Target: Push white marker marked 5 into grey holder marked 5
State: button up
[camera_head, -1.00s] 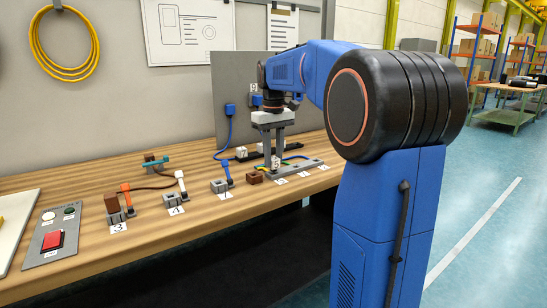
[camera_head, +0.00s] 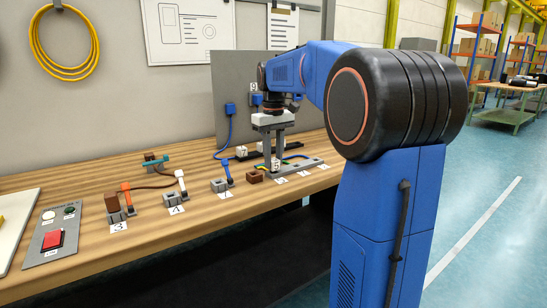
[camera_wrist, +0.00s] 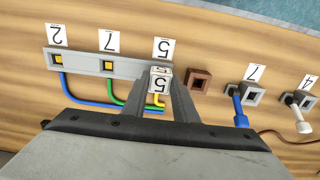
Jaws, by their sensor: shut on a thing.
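The white marker marked 5 (camera_wrist: 159,78) is a small block between the two fingers of my gripper (camera_wrist: 165,90), which is shut on it. In the head view, the marker (camera_head: 276,164) is at the fingertips of my gripper (camera_head: 274,152), just over the grey strip. The grey holder strip (camera_wrist: 83,62) has square openings by labels 2 and 7, both yellow inside. The label 5 (camera_wrist: 163,48) lies beside its right end. The marker covers the opening there, so I cannot tell whether it is inside or just above.
A brown block with a square hole (camera_wrist: 199,81) stands close to the right finger. Beyond it are a blue-levered switch (camera_wrist: 241,105) and a white-levered one (camera_wrist: 297,112). Blue, green and yellow cables run from the strip. A grey panel (camera_head: 228,95) stands behind.

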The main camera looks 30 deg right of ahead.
jog(key=shift+f, duration=0.6)
dwell(0.8)
jog(key=o, duration=1.2)
jog(key=shift+c, duration=0.2)
notch_tip(320, 180, up, 17)
jog(key=s+a+f+t, duration=0.2)
jog(key=s+a+f, duration=0.8)
jog(key=s, duration=0.4)
jog(key=s+a+f+t, duration=0.1)
jog(key=s+a+f, duration=0.2)
jog(key=s+f, duration=0.5)
jog(key=s+a+f+t, duration=0.1)
jog(key=s+a+f, duration=0.1)
jog(key=s+f, duration=0.6)
notch_tip(320, 180, down, 5)
jog(key=shift+a+f+t, duration=0.2)
jog(key=shift+a+t, duration=0.2)
